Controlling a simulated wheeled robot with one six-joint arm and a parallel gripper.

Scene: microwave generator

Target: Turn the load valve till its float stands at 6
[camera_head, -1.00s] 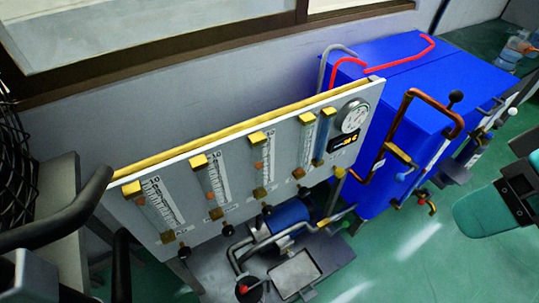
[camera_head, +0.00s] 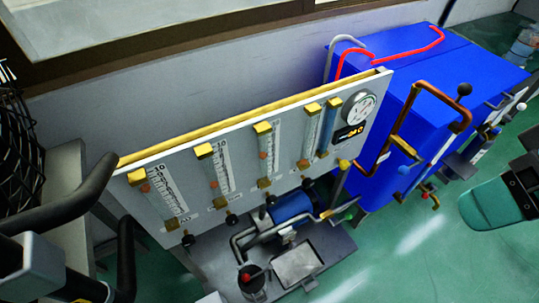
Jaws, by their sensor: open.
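A grey panel (camera_head: 245,190) carries a row of clear flow tubes with printed scales, brass end blocks and small orange floats. In the leftmost tube the float (camera_head: 146,188) sits high. In the second tube from the left the float (camera_head: 213,184) sits around mid-height. Dark knobs stick out below the tubes, such as the leftmost knob (camera_head: 188,240) and the second knob (camera_head: 232,219).
A blue cabinet (camera_head: 420,80) with copper pipes stands to the right. A blue motor (camera_head: 289,208) is below the panel. Green floor (camera_head: 400,270) is open at the front right.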

